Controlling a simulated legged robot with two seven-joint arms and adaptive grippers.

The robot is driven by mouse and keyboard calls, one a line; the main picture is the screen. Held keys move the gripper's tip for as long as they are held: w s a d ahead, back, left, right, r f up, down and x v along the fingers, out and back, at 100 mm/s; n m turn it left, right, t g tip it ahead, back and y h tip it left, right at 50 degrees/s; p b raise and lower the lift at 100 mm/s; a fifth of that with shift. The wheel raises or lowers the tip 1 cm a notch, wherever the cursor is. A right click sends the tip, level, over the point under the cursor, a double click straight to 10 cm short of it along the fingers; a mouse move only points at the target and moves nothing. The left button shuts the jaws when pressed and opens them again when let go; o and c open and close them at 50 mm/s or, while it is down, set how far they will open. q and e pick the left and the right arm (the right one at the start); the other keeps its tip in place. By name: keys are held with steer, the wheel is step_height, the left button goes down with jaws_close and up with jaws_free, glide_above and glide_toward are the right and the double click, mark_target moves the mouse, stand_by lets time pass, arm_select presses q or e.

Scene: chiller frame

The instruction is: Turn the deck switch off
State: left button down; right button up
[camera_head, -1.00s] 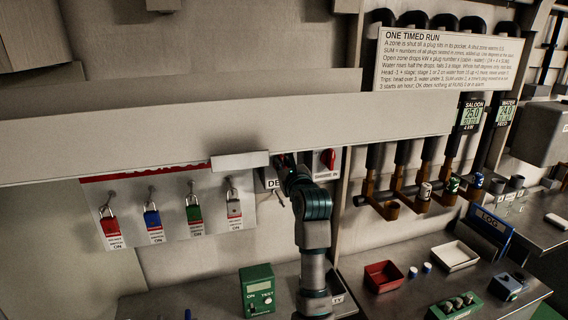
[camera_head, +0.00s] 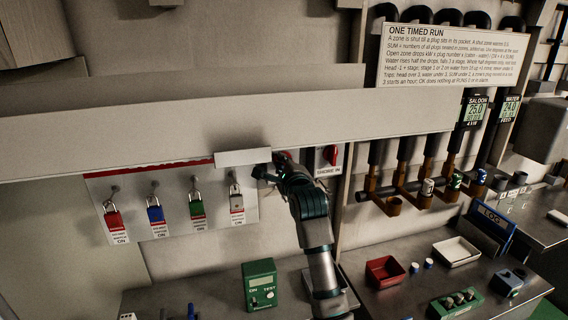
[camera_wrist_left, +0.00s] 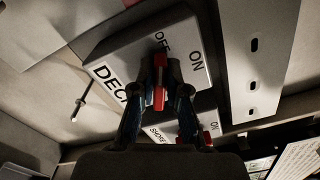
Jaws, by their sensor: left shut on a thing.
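The deck switch (camera_wrist_left: 105,68) is a pale box with a "DECK" label and "OFF" and "ON" marks. Its red handle (camera_wrist_left: 159,82) sits between the fingers of my left gripper (camera_wrist_left: 159,98), which is shut on it. In the wrist view the handle runs up and down, with its upper end just below "OFF". In the head view my left gripper (camera_head: 270,170) is at the switch under the long pale ledge and hides most of the box. My right gripper is not in view.
The "SHORE IN" switch (camera_head: 328,160) with a red handle is close to the right. Padlocks hang on a white board (camera_head: 180,232) to the left. The pale ledge (camera_head: 200,120) juts out above. A green tester (camera_head: 259,284) stands on the bench below.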

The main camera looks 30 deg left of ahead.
arm_select(q)
steer(key=shift+a+f+n+b, duration=0.1)
steer(key=shift+f+n+b, duration=0.15)
steer(key=shift+n, duration=0.6)
steer(key=shift+d+f+n+b, duration=0.1)
steer(key=shift+f+n+b, duration=0.15)
steer(key=shift+n, duration=0.55)
steer(key=shift+a+f+n+b, duration=0.1)
steer(key=shift+f+n+b, duration=0.15)
steer(key=shift+n, duration=0.6)
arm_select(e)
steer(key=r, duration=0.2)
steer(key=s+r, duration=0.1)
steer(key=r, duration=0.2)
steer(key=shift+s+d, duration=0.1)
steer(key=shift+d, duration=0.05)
arm_select(q)
steer(key=c, duration=1.2)
jaws_free()
steer(key=shift+s, duration=0.15)
steer(key=shift+r, duration=0.2)
